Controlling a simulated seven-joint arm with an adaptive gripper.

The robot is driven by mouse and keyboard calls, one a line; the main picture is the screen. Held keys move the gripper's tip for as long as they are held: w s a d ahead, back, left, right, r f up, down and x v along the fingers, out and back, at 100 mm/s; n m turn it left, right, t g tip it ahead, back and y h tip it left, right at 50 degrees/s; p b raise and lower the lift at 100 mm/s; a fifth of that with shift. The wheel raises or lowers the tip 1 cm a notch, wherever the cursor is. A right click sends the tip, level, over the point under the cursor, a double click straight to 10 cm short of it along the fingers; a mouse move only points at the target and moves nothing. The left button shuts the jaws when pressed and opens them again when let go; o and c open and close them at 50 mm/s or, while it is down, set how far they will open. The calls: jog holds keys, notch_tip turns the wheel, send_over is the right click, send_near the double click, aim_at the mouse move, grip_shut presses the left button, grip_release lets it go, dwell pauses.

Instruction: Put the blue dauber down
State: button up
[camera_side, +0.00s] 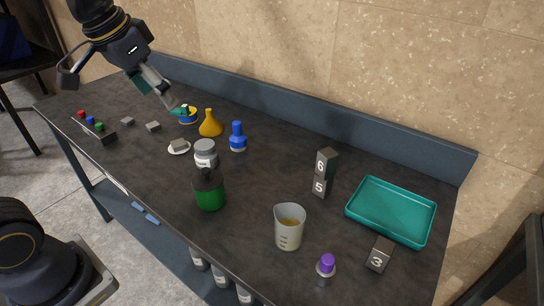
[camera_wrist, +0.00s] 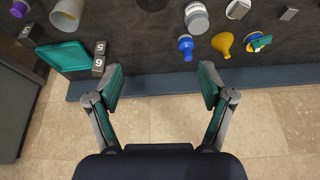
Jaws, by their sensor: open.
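The blue dauber (camera_side: 237,138) stands upright on the dark table, its blue top above a pale base, right of the yellow flask. It also shows in the wrist view (camera_wrist: 186,46), above and between my fingers and clear of both. My gripper (camera_side: 178,108) is at the back left in the side view, well left of the dauber. In the wrist view my gripper (camera_wrist: 161,85) has its two fingers spread wide, with nothing between them.
A yellow flask (camera_side: 210,124) and a blue-and-yellow item (camera_side: 188,116) stand near my gripper. A grey-lidded jar (camera_side: 205,152), green bottle (camera_side: 209,190), numbered blocks (camera_side: 325,173), beaker (camera_side: 289,228), purple-topped dauber (camera_side: 326,264) and teal tray (camera_side: 349,207) are nearby. A low back rail (camera_side: 300,124) edges the table.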

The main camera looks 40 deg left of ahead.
jog(key=s+d+f+t, duration=0.1)
jog(key=s+f, duration=0.4)
jog(key=s, duration=0.4)
jog(key=shift+s+n, duration=0.3)
jog(key=shift+d, duration=0.1)
dwell(0.4)
